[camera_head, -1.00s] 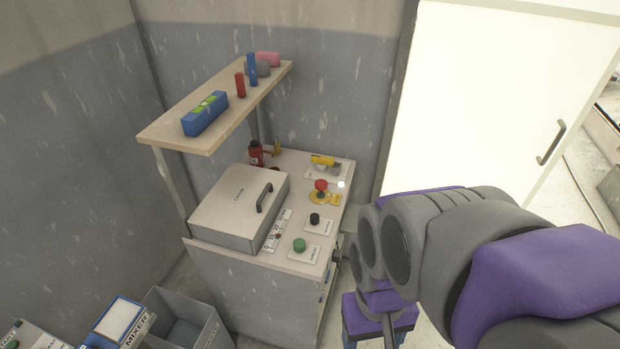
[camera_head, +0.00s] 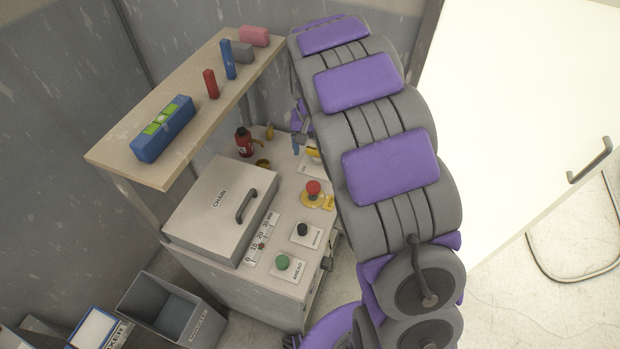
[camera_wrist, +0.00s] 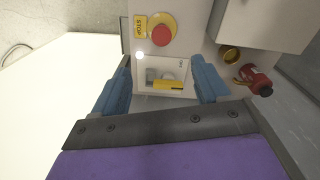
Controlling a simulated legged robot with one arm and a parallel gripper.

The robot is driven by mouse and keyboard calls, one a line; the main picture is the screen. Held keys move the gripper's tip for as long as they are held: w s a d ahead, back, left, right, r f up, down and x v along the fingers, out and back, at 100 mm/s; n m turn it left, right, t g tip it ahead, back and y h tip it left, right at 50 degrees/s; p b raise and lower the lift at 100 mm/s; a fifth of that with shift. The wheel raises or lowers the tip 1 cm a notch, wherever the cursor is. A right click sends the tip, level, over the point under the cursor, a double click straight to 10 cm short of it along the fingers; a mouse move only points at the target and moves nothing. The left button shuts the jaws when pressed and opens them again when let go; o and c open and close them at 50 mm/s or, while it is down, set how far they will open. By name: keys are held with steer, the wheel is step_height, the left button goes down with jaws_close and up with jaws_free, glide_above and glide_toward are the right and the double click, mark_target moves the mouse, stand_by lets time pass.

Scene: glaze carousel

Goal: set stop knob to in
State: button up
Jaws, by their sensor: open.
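The stop knob (camera_head: 313,187) is a red mushroom head on a yellow ring, on the light bench top. In the wrist view the red knob (camera_wrist: 162,35) stands at the upper middle, with a yellow STOP tag (camera_wrist: 140,27) beside it. My gripper (camera_wrist: 162,68) is open, its two blue fingers apart with nothing held between them. In the picture the knob lies beyond the fingertips. A yellow-handled switch (camera_wrist: 167,85) on a white plate shows between the fingers, below the knob. In the head view my arm partly covers that switch and much of the gripper.
A grey lidded box (camera_head: 220,205) labelled CHAIN stands left of the knob. A black knob (camera_head: 303,229) and a green button (camera_head: 283,262) sit nearer the front. A red bottle (camera_head: 244,142) stands behind. A shelf (camera_head: 120,155) with several blocks overhangs the left side.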

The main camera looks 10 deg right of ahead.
step_height(320, 180, down, 2)
steer(key=w+d+f, duration=0.1)
steer(key=w+d, duration=0.1)
steer(key=b, duration=0.2)
glide_above(313, 184)
steer(key=f, duration=0.6)
steer(key=a+f, duration=0.1)
steer(key=f, duration=0.4)
steer(key=d+f, duration=0.1)
steer(key=f, duration=0.1)
steer(key=f+b, duration=0.1)
steer(key=f, duration=0.1)
steer(key=shift+d, duration=0.4)
steer(key=shift+a+f, duration=0.3)
steer(key=shift+f, duration=0.1)
steer(key=shift+a, duration=0.4)
steer(key=shift+d, duration=0.5)
steer(key=c, duration=0.4)
steer(key=shift+a, duration=0.2)
steer(key=c, duration=0.7)
jaws_close()
